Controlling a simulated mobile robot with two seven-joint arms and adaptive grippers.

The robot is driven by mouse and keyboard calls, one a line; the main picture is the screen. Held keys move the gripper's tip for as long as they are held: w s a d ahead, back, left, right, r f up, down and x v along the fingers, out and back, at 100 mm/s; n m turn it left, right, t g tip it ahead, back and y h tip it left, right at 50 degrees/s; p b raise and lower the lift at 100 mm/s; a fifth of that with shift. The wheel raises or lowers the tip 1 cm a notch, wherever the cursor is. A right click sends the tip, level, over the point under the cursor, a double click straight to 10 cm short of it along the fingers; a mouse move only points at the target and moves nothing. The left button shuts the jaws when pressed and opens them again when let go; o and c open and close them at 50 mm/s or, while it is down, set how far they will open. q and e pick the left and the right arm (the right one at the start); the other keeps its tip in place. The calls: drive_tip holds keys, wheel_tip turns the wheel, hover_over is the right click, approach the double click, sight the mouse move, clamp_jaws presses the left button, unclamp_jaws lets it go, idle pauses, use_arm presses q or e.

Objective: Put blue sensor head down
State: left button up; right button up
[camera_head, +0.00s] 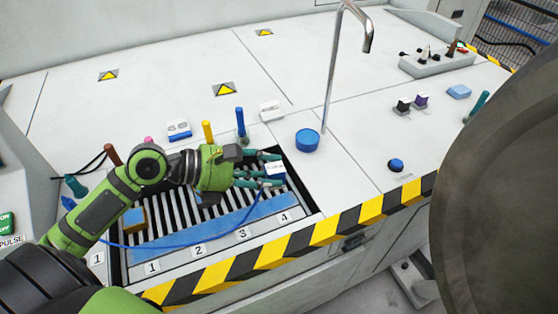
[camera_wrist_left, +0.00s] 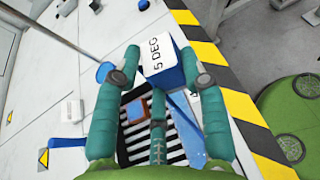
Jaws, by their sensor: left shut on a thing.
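The blue sensor head (camera_head: 275,171) is a small blue block with a white face. It shows in the left wrist view (camera_wrist_left: 164,62) with the label "5 DEG". My left gripper (camera_head: 272,168) has teal fingers closed around it, at the right part of the striped tray (camera_head: 152,268). In the left wrist view the fingers (camera_wrist_left: 162,85) stand on both sides of the block. Whether its underside touches the tray cannot be told. A blue cable (camera_head: 180,243) runs from near the block across the tray to the left. My right gripper is not in view.
Yellow (camera_head: 207,131) and blue (camera_head: 241,124) pegs stand behind the tray. A blue round knob (camera_head: 307,140) and a bent metal pipe (camera_head: 329,75) are to the right. The white panel behind is mostly clear.

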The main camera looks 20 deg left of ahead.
use_arm(q)
drive_tip(key=w+d+f+n+t+y+b, duration=0.1)
drive_tip(key=w+f, duration=0.5)
drive_tip(key=w, duration=0.4)
drive_tip(key=shift+w+d+f+n+y, duration=0.15)
drive_tip(key=shift+d+n+y, duration=0.15)
drive_tip(key=shift+d+n, duration=0.1)
drive_tip(key=shift+a+t, duration=0.1)
drive_tip(key=shift+t, duration=0.2)
drive_tip(key=w+a+f, duration=0.2)
drive_tip(key=a, duration=0.1)
drive_tip(key=w+a+f+b, duration=0.1)
drive_tip(key=a+f, duration=0.1)
drive_tip(key=a, duration=0.1)
drive_tip(key=w+a+f+b, duration=0.1)
drive_tip(key=w+a+f, duration=0.1)
drive_tip(key=a+f, duration=0.1)
drive_tip(key=shift+w+a, duration=0.35)
drive_tip(key=shift+a, duration=0.1)
drive_tip(key=shift+a+f+b, duration=0.1)
drive_tip(key=shift+f+b, duration=0.2)
drive_tip(key=shift+f, duration=0.45)
wheel_tip(320, 180, down, 2)
drive_tip(key=shift+p, duration=0.55)
drive_tip(key=shift+f, duration=0.1)
